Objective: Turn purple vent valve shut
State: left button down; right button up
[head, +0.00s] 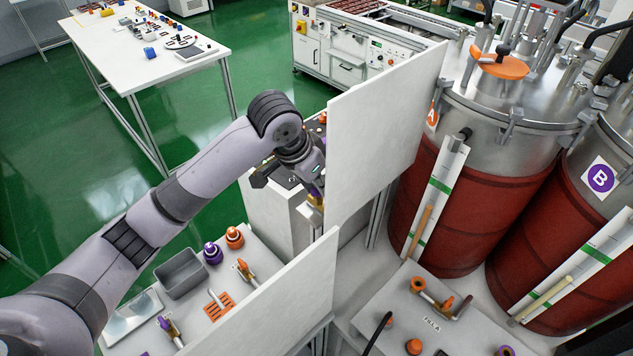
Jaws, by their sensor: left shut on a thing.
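A valve with a purple handle (318,189) and a brass body sits at the grey station beside the upright white panel. I take it for the purple vent valve. My left gripper (310,184) reaches down from the left and is shut on its handle. The wrist and fingers cover most of the handle, so I cannot tell its exact angle. My right gripper is not in view.
The white panel (385,130) stands close to the right of my left gripper. A lower panel (285,305) borders the bench with a grey bin (181,274), orange and purple knobs and another purple-handled valve (169,326). Red-jacketed tanks (465,215) stand at right.

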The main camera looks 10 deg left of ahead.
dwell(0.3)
pick_arm(q)
jog(key=c, duration=1.7)
grip_release()
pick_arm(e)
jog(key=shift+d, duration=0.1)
pick_arm(q)
jog(key=v, duration=1.2)
jog(key=shift+d+f, duration=0.1)
